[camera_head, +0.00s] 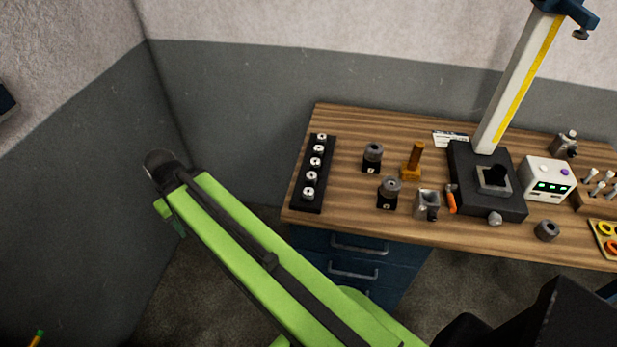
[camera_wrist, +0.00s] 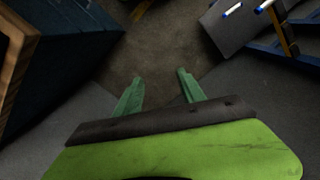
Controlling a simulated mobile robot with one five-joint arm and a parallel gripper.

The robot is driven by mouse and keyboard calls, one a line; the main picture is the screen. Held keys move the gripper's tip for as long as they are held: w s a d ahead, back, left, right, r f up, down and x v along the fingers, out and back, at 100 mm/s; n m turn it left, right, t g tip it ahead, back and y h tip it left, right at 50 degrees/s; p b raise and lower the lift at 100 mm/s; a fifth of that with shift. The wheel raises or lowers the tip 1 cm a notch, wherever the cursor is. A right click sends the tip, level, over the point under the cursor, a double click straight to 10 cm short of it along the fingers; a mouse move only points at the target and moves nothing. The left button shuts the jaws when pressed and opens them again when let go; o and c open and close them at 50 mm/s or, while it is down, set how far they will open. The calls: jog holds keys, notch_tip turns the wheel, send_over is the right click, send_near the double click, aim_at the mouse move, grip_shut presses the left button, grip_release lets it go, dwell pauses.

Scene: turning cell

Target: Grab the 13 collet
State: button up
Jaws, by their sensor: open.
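Several small silvery collets (camera_head: 311,178) stand in a row in a black rack (camera_head: 326,155) at the left end of the wooden bench. Their number marks are too small to read, so I cannot tell which is the 13. In the wrist view my gripper (camera_wrist: 161,85) points down toward the bare floor. Its two green fingers are apart with nothing between them. In the head view my green arm reaches up and left, to the left of the bench and away from the rack. The fingers are hardly visible there.
The bench (camera_head: 290,216) also carries two dark holders (camera_head: 388,192), a brass-coloured post (camera_head: 412,162), a height stand (camera_head: 487,180) and a white display box (camera_head: 548,179). Blue drawers (camera_head: 357,262) sit below. Walls close in at left and behind.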

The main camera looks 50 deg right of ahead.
jog(key=shift+o, duration=1.2)
jog(key=d+r+p, duration=0.3)
jog(key=d, duration=0.4)
jog(key=shift+d+r+n+y, duration=0.15)
jog(key=shift+d+n+y, duration=0.15)
jog(key=shift+d+n, duration=0.1)
jog(key=s+d+r+n+t+y+p, duration=0.15)
jog(key=s+d+r+p, duration=0.25)
jog(key=d, duration=0.9)
jog(key=s+d+r+n+p, duration=0.2)
jog(key=s+d+r+p, duration=0.25)
jog(key=d, duration=0.85)
jog(key=n+t+b, duration=0.2)
jog(key=b, duration=0.8)
send_over(312, 175)
jog(key=s+d, duration=0.1)
jog(key=s, duration=0.1)
jog(key=shift+g, duration=0.25)
notch_tip(312, 175, down, 9)
jog(key=shift+d+r, duration=0.1)
jog(key=shift+d, duration=0.05)
jog(key=shift+w+f, duration=0.2)
jog(key=shift+f, duration=0.05)
jog(key=b+x, duration=0.5)
jog(key=shift+f, duration=0.15)
jog(key=shift+r, duration=0.2)
grip_shut()
